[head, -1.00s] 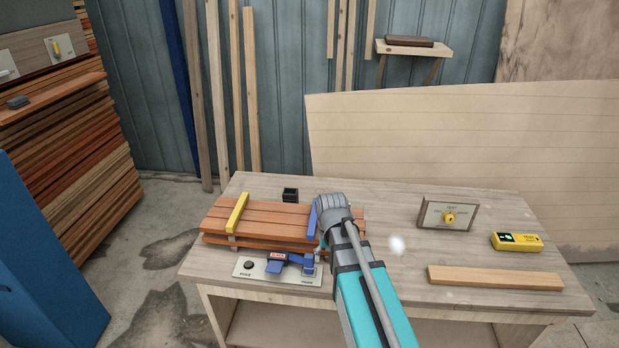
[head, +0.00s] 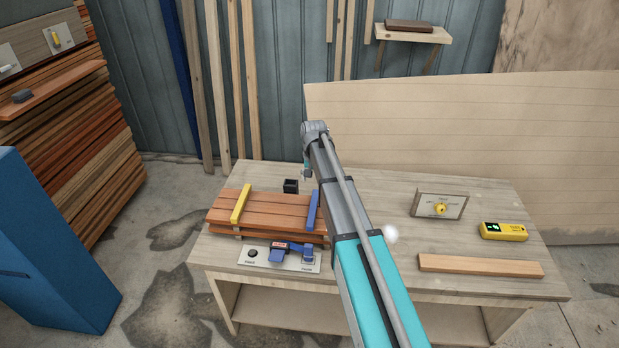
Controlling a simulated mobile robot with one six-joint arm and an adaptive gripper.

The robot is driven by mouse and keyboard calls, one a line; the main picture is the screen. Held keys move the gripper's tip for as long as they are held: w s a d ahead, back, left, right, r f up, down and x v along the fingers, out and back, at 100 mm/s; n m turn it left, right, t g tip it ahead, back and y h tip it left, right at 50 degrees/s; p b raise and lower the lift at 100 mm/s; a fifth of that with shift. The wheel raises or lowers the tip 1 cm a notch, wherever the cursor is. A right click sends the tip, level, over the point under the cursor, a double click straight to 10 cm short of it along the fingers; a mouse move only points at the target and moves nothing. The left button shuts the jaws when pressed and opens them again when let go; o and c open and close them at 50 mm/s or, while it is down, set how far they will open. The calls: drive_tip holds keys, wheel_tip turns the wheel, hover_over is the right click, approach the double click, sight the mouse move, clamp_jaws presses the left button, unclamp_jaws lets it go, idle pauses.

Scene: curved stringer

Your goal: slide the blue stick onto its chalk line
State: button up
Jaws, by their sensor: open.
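The blue stick (head: 313,209) lies across the right part of the stacked reddish boards (head: 275,212), partly close to my arm in the picture. A yellow stick (head: 240,204) lies across the left part of the same boards. I cannot make out a chalk line at this size. My gripper (head: 307,174) hangs small beneath the wrist, above and behind the blue stick in the picture. It is open and apart from the stick, and my arm hides part of the bench to its right.
The workbench (head: 380,193) also bears a small black box (head: 291,186), a panel with a blue handle (head: 293,248), a framed plate with a yellow knob (head: 439,206), a yellow device (head: 503,231) and a loose plank (head: 480,265). Bare bench top lies right of my arm.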

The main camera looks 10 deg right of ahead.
sight(313, 206)
drive_tip(key=shift+f, duration=0.25)
wheel_tip(313, 206, down, 13)
drive_tip(key=b, duration=1.3)
drive_tip(key=shift+f+b, duration=0.15)
drive_tip(key=shift+b, duration=0.25)
clamp_jaws()
idle(0.4)
drive_tip(key=shift+d, duration=0.1)
drive_tip(key=shift+s+d, duration=0.35)
drive_tip(key=shift+d, duration=0.6)
drive_tip(key=shift+s+d, duration=0.3)
drive_tip(key=shift+d, duration=0.7)
drive_tip(key=shift+s+d, duration=0.35)
drive_tip(key=shift+d, duration=0.6)
